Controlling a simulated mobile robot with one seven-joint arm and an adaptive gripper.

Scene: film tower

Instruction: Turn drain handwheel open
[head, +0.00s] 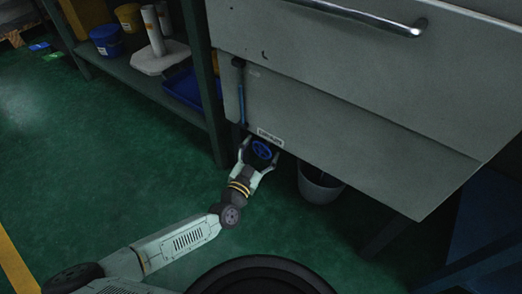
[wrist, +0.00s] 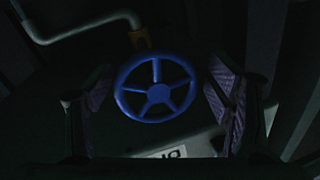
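The drain handwheel (head: 262,150) is a blue spoked wheel below the lower edge of the grey cabinet. It also shows face-on in the middle of the wrist view (wrist: 155,89). My gripper (head: 261,153) is at the wheel. In the wrist view my gripper (wrist: 160,108) is open, with one finger on each side of the wheel and a gap between each finger and the rim. A white label with dark lettering, the label plate (wrist: 170,152), is partly cut off near the wheel in the wrist view.
The grey cabinet (head: 350,85) overhangs close above my gripper. A grey bucket (head: 319,184) stands under it to the right. A pale pipe (wrist: 80,32) runs near the wheel. A shelf (head: 140,80) with tubs stands at left. Green floor (head: 120,170) is clear there.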

